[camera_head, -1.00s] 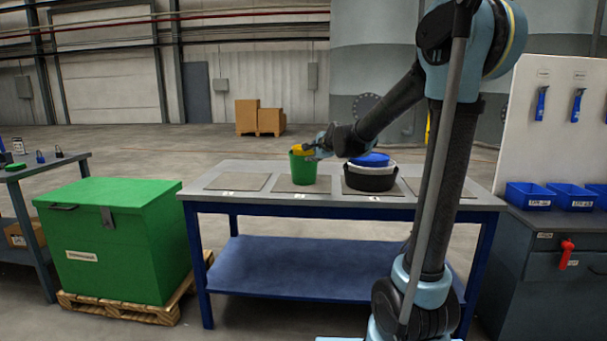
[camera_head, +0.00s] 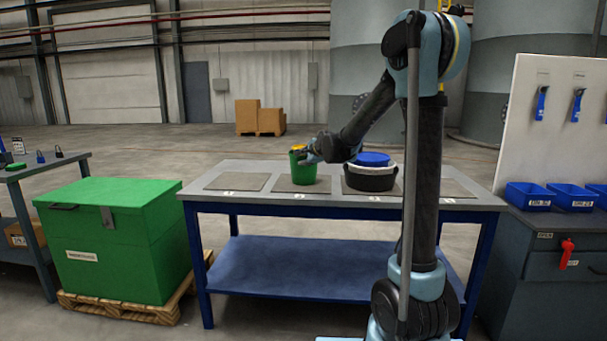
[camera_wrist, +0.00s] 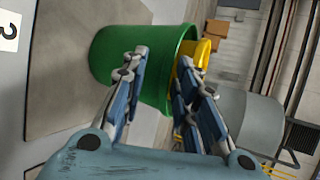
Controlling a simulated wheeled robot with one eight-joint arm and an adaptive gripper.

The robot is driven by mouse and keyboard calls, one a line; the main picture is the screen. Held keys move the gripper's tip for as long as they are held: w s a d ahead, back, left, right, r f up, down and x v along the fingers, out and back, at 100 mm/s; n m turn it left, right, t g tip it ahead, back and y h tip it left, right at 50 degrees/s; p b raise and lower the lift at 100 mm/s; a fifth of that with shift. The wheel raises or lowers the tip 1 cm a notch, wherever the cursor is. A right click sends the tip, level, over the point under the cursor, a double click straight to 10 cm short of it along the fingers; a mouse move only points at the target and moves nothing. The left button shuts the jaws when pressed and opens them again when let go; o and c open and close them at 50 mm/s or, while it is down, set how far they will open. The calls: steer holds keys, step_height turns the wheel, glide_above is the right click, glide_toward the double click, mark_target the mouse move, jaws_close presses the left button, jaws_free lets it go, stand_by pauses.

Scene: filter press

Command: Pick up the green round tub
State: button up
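The green round tub (camera_head: 302,174) stands upright on a mat on the bench, with a yellow thing (camera_head: 298,148) showing above its rim. In the wrist view, turned on its side, the tub (camera_wrist: 140,60) and the yellow thing (camera_wrist: 191,62) are just beyond my fingers. My gripper (camera_head: 308,157) is at the tub's upper right side. Its fingers (camera_wrist: 160,85) are apart, one in front of the tub's wall and the other beside the yellow thing near the rim. I cannot tell whether either finger touches the tub.
Flat mats (camera_head: 237,182) lie empty on the bench to the left and right. A green chest (camera_head: 115,240) stands left of the bench.

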steer(key=shift+w+a+f, duration=0.2)
steer(key=shift+w+f, duration=0.05)
steer(key=shift+w, duration=0.2)
